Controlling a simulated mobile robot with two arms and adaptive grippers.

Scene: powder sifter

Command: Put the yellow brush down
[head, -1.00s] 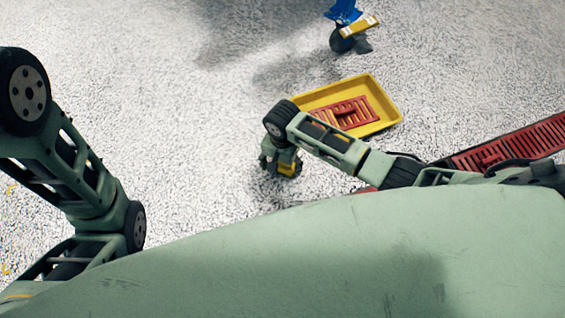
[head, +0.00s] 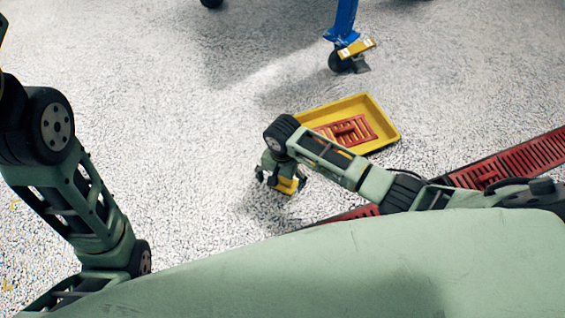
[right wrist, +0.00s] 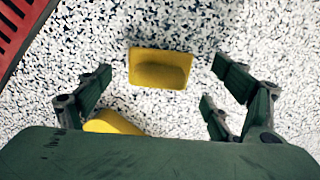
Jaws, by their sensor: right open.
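The yellow brush (head: 287,186) shows at my right gripper (head: 280,181) in the head view, partly hidden by it. In the right wrist view the brush shows as a yellow block (right wrist: 160,68) between the spread fingers, with a second yellow part (right wrist: 112,122) lower left, partly covered by the gripper body. My right gripper (right wrist: 163,92) is open, with clear gaps between its fingers and the yellow block. Whether the brush rests fully on the floor is hard to tell. My left arm shows at the left, but its gripper is out of view.
A yellow tray (head: 389,139) with a red grid piece (head: 346,131) lies on the speckled floor beyond my right arm. A long red grate (head: 520,156) runs behind that arm. A blue leg with a caster (head: 345,58) stands farther back. The floor left of the gripper is clear.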

